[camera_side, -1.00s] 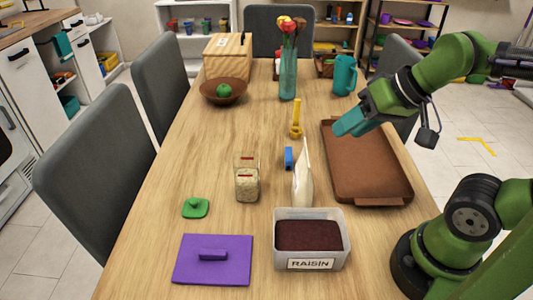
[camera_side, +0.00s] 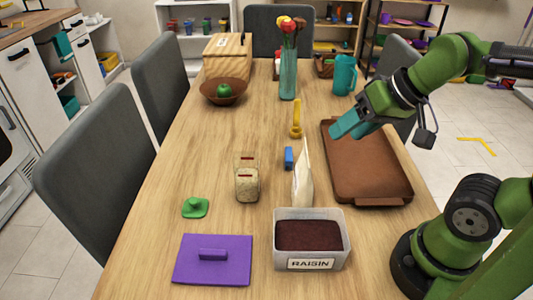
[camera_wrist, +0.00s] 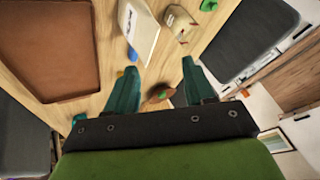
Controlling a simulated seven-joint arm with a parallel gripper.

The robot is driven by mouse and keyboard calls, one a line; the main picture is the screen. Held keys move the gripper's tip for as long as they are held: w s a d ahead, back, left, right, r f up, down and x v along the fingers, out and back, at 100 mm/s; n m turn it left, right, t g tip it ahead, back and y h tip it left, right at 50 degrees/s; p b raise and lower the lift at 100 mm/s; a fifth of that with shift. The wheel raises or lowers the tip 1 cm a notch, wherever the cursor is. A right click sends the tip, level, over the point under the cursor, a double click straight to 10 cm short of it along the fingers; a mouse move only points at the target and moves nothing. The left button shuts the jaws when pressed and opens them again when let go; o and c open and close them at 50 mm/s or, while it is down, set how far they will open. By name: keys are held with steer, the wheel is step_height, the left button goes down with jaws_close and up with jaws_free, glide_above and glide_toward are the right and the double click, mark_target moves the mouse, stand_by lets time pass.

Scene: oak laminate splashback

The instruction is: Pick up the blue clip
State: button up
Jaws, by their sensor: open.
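The blue clip (camera_side: 289,157) lies on the wooden table, just left of an upright white bag (camera_side: 302,178). In the wrist view the clip (camera_wrist: 132,54) shows as a small blue patch, partly hidden by the bag and my left-hand finger. My gripper (camera_side: 344,128) is open and empty, above the far part of the brown tray, to the right of the clip and apart from it. Its two teal fingers (camera_wrist: 156,82) stand wide apart in the wrist view.
The brown tray (camera_side: 365,178) lies right of the bag. A yellow item (camera_side: 296,122) is behind the clip. A vase (camera_side: 288,75) stands farther back.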

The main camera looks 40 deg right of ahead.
steer(key=w+d+f+m+g, duration=0.1)
steer(key=w+f+g, duration=0.1)
steer(key=w, duration=0.3)
steer(key=w+d+f+m+g, duration=0.1)
steer(key=w+d+g, duration=0.1)
steer(key=w, duration=0.4)
steer(key=m+g+h, duration=0.2)
steer(key=m+g, duration=0.1)
glide_above(289, 156)
step_height(289, 156, down, 4)
step_height(289, 156, down, 16)
steer(key=shift+f, duration=0.2)
steer(key=shift+c, duration=0.4)
